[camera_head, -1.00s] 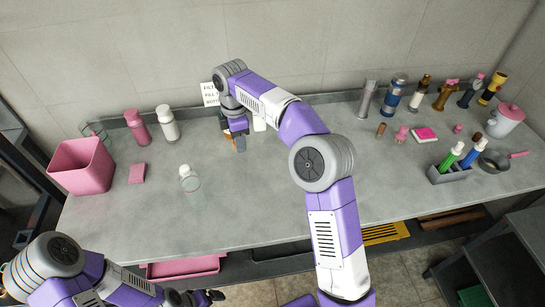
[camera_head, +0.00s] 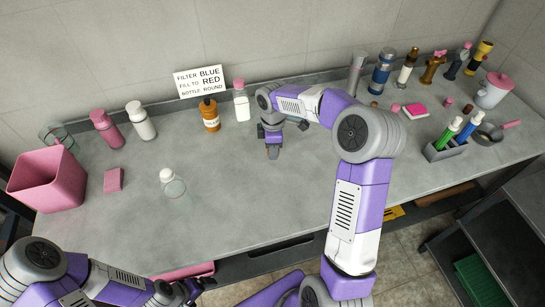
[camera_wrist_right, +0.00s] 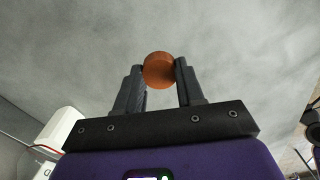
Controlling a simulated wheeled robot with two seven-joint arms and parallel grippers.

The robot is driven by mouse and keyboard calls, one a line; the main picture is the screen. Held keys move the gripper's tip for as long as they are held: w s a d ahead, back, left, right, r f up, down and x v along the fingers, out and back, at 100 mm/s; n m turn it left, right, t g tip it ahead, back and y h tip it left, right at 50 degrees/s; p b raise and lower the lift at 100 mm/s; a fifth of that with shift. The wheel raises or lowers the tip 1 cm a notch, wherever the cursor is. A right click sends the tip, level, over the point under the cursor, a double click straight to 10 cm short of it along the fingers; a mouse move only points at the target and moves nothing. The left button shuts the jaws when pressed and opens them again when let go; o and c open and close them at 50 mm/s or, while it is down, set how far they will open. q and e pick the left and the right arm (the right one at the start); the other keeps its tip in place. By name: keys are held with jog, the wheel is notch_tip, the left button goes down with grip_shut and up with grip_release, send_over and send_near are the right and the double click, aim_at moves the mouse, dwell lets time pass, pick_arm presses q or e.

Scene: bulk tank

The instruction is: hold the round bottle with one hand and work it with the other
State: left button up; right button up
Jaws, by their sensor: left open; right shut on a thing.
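A round clear glass bottle with a white top (camera_head: 172,184) stands upright on the counter, left of centre. An amber bottle with a pale label (camera_head: 210,117) and a white bottle with a pink cap (camera_head: 242,104) stand at the back by the sign. My right gripper (camera_head: 273,150) is to the right of these bottles, above the counter. In the right wrist view it is shut on a small round orange-brown thing (camera_wrist_right: 159,70), which looks like a cap or stopper. My left gripper (camera_head: 198,288) is open at the front edge, below the clear bottle, apart from it.
A sign (camera_head: 201,81) leans at the back wall. A pink bin (camera_head: 48,182), a pink block (camera_head: 114,180), a pink bottle (camera_head: 107,129) and a white bottle (camera_head: 140,121) stand left. A marker holder (camera_head: 446,150), pan (camera_head: 488,133) and several bottles stand right. The middle counter is clear.

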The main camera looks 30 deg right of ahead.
aim_at(273, 162)
notch_tip(273, 162, down, 4)
jog(key=shift+f+b, duration=0.1)
jog(key=shift+b, duration=0.5)
jog(key=shift+f, duration=0.2)
jog(key=o, duration=1.2)
jog(key=shift+c, duration=0.2)
notch_tip(273, 162, up, 11)
jog(key=p, duration=0.3)
jog(key=shift+r+p, duration=0.4)
jog(key=shift+r, duration=0.35)
